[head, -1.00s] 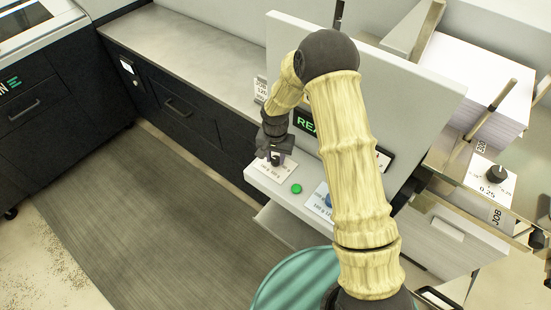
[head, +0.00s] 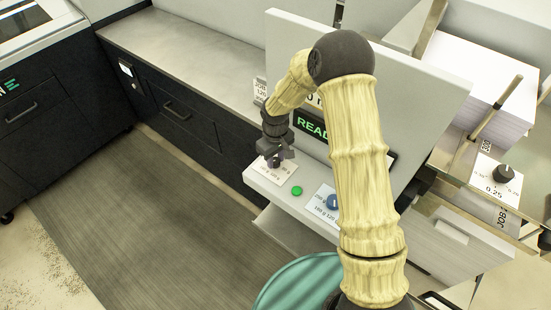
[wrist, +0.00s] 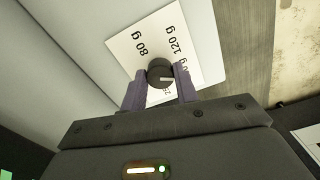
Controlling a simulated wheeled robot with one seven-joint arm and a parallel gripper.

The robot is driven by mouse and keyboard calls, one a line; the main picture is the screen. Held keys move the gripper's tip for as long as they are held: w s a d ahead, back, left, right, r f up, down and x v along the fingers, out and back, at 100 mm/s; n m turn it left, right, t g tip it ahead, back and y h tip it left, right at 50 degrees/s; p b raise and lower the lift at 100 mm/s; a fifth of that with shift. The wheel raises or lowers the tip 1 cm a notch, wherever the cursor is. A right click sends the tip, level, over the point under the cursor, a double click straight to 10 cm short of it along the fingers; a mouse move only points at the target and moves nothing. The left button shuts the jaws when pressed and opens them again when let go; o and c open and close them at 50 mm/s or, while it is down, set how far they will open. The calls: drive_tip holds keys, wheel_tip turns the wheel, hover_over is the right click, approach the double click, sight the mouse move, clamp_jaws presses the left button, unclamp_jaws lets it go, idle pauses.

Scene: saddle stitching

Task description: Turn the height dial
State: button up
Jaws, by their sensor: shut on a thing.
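A small black dial (wrist: 160,72) with a pale pointer line sits on a white label card (wrist: 125,45) marked 80 g and 120 g in the wrist view. My gripper (wrist: 160,82) is shut on this dial, one purple-grey finger on each side. The pointer line points right in the wrist view. In the head view my gripper (head: 277,160) is at the left end of the light grey console ledge, over the card (head: 282,172). The dial itself is mostly hidden there by the fingers. Another dial (head: 504,173), black, is on a card reading 0.25 at the right.
A READY display (head: 312,127) is behind my arm. A paper stack (head: 480,75) stands at right. Floor at left is clear.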

sight(276, 160)
drive_tip(key=n, duration=0.6)
drive_tip(key=shift+w+r+n, duration=0.15)
drive_tip(key=shift+n, duration=0.15)
drive_tip(key=n+p, duration=0.1)
drive_tip(key=n, duration=0.4)
drive_tip(key=shift+n+p, duration=0.35)
drive_tip(key=shift+n, duration=0.05)
drive_tip(key=o, duration=1)
wheel_tip(276, 160, up, 17)
drive_tip(key=b, duration=0.3)
drive_tip(key=shift+r, duration=0.15)
